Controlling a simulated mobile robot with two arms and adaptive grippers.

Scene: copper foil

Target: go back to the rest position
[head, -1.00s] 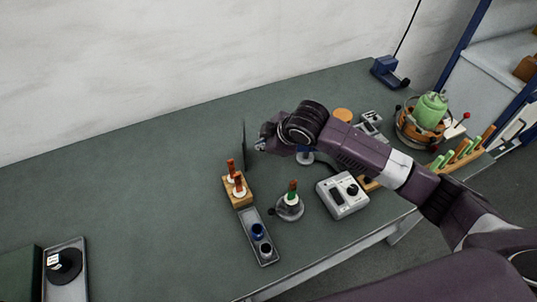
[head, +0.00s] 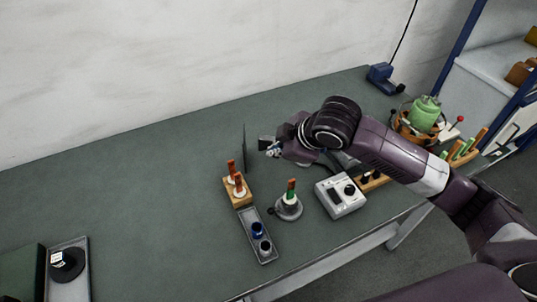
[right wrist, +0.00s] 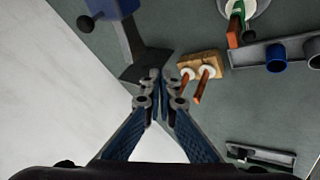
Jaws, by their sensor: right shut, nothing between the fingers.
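My right gripper (head: 271,147) is above the green-grey table (head: 130,180), a little right of a thin upright dark plate (head: 244,147). In the right wrist view its two fingers (right wrist: 160,80) are shut together with nothing between them. The purple right arm comes in from the right of the head view. My left gripper is not in view.
Below the gripper stand a wooden block (head: 237,194) with orange-handled tools, a grey tray (head: 258,236) with small cups, a round stand (head: 288,208) and a white meter box (head: 341,196). A green pot (head: 424,114) stands at right. The table's left middle is clear.

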